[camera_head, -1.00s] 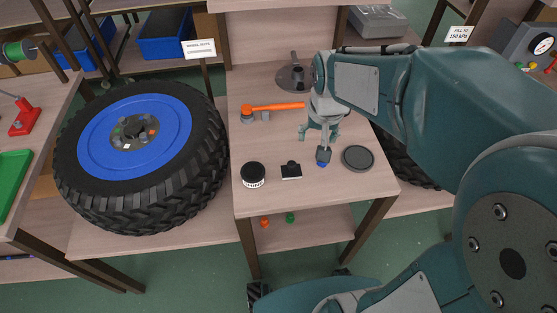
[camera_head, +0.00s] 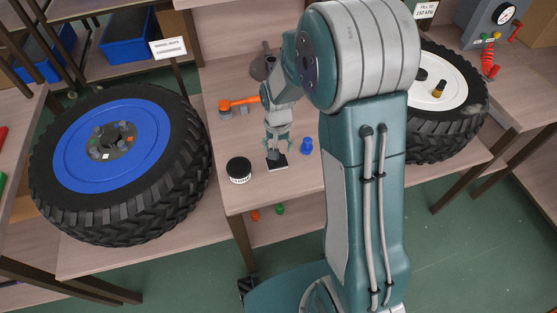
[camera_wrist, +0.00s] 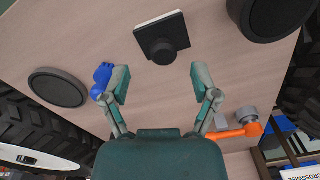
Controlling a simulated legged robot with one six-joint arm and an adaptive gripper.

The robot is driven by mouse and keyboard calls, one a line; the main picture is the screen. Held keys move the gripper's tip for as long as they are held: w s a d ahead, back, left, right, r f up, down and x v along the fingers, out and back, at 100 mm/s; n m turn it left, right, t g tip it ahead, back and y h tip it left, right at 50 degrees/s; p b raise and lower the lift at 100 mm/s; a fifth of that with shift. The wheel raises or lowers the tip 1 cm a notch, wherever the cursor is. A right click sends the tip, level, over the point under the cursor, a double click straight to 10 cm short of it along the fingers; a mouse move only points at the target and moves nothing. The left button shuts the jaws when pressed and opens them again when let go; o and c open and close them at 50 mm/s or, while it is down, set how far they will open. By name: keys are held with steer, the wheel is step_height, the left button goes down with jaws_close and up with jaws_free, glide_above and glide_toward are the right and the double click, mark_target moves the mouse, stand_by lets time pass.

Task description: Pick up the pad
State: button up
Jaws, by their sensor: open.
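The pad is a black square plate with a round black knob on top. In the wrist view the pad (camera_wrist: 148,43) lies on the table just beyond my fingertips, knob towards me. In the head view the pad (camera_head: 277,163) lies near the table's front edge, partly hidden by my gripper (camera_head: 277,142), which hangs right above it. My gripper (camera_wrist: 160,78) is open in the wrist view, its two fingers spread apart with nothing between them. The pad's knob lines up roughly with the gap between the fingers.
A blue part (camera_head: 306,147) stands close right of the pad. A black tin (camera_head: 239,172) stands to the left. An orange tool (camera_head: 240,103) lies farther back. A dark round disc (camera_wrist: 57,87) shows in the wrist view. A blue-rimmed wheel (camera_head: 120,160) is at left.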

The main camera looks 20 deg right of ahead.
steer(key=f, duration=0.2)
steer(key=a+f, duration=0.1)
steer(key=f, duration=0.1)
steer(key=shift+w+f, duration=0.1)
steer(key=shift+f, duration=0.25)
steer(key=shift+d+f, duration=0.3)
steer(key=shift+d, duration=0.15)
steer(key=shift+c, duration=0.7)
steer(key=c, duration=0.6)
jaws_close()
steer(key=shift+a, duration=0.25)
